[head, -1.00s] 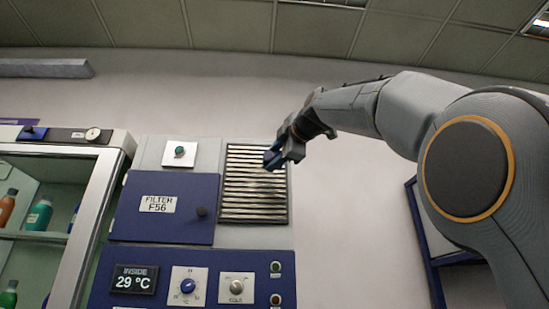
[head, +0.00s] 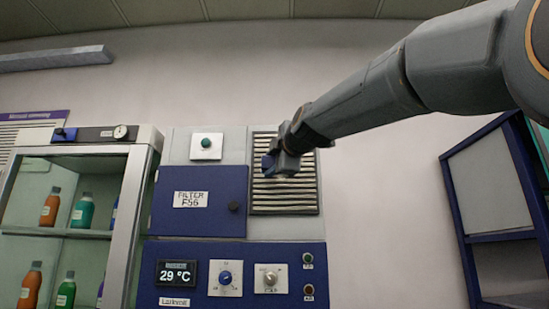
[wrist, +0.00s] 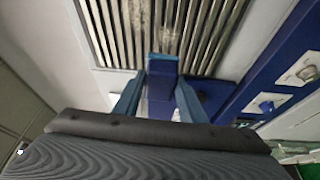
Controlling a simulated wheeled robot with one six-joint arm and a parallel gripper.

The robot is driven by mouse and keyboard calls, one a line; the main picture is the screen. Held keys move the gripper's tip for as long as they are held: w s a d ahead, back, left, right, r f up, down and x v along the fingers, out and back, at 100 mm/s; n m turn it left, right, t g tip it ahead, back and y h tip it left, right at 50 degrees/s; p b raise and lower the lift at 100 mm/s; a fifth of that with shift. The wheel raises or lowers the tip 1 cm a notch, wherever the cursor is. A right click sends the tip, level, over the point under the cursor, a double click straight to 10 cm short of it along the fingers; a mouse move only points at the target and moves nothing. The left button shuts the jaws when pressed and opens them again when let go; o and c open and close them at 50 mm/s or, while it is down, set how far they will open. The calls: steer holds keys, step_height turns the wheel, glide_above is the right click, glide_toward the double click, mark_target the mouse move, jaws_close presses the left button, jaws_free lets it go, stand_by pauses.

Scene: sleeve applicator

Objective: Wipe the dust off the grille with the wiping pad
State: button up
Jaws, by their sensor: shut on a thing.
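The grille (head: 285,196) is a dark-framed panel of pale horizontal slats on the wall unit, right of the blue filter door. In the wrist view, the grille (wrist: 112,30) fills the upper middle, with a pale dusty patch (wrist: 170,22) on its slats. My gripper (head: 272,166) is in front of the grille's left middle part. In the wrist view, my gripper (wrist: 160,92) is shut on the blue wiping pad (wrist: 163,64), whose end lies over the grille's edge. I cannot tell whether the pad touches the slats. My arm hides the grille's upper right.
The blue filter door (head: 198,222) with a dark knob is left of the grille. A control panel (head: 240,252) with dials is below. A glass-fronted cabinet (head: 136,200) with bottles stands left, and a blue-framed rack (head: 462,270) right. The wall between grille and rack is bare.

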steer(key=shift+w+d+p, duration=0.1)
steer(key=shift+w+p, duration=0.3)
steer(key=shift+w, duration=2)
steer(key=shift+w+b, duration=0.3)
steer(key=shift+w, duration=0.7)
steer(key=shift+d, duration=0.1)
steer(key=shift+s+d+b, duration=0.15)
steer(key=shift+d+b, duration=1.6)
steer(key=shift+b, duration=0.5)
steer(key=shift+d+b, duration=1.5)
steer(key=shift+d, duration=0.25)
steer(key=shift+d, duration=0.1)
